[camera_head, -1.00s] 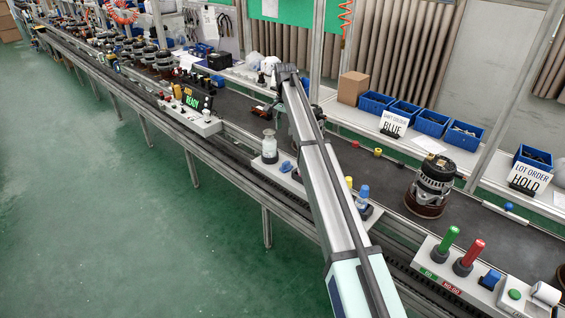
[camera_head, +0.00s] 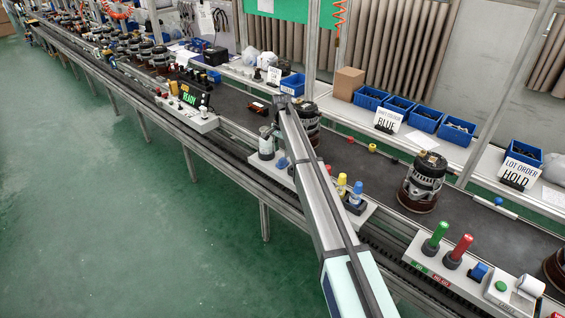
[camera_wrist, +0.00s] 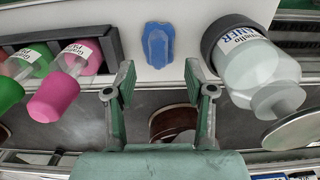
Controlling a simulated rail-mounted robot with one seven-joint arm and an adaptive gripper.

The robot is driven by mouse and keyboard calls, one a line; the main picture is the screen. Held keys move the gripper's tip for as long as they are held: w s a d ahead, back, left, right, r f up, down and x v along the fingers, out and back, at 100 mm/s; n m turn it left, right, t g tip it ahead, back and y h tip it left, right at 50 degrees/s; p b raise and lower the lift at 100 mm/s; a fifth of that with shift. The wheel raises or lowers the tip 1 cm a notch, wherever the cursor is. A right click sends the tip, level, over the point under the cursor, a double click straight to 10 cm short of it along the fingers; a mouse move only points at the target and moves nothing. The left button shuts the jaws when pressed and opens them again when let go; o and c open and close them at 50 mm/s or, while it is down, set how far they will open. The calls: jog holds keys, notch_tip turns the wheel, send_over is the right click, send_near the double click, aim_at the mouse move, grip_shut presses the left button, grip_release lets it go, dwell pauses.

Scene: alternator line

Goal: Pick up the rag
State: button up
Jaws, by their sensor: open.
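The rag appears to be the small folded blue cloth (camera_wrist: 158,45) on a white shelf, near the top middle of the wrist view. In the head view the blue cloth (camera_head: 283,162) shows just left of my arm, partly covered by it. My gripper (camera_wrist: 159,72) is open and empty, its two fingers spread below the cloth in the picture, roughly centred on it. The cloth is not between the fingertips.
A cleaner bottle (camera_wrist: 258,75) in a dark ring holder stands close to the right finger. An alternator (camera_head: 423,180) sits on the conveyor (camera_head: 385,170).

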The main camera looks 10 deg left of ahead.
aim_at(283, 158)
jog(key=shift+d+f+p, duration=0.15)
jog(key=shift+f+p, duration=1.1)
jog(key=shift+f, duration=1.35)
grip_shut()
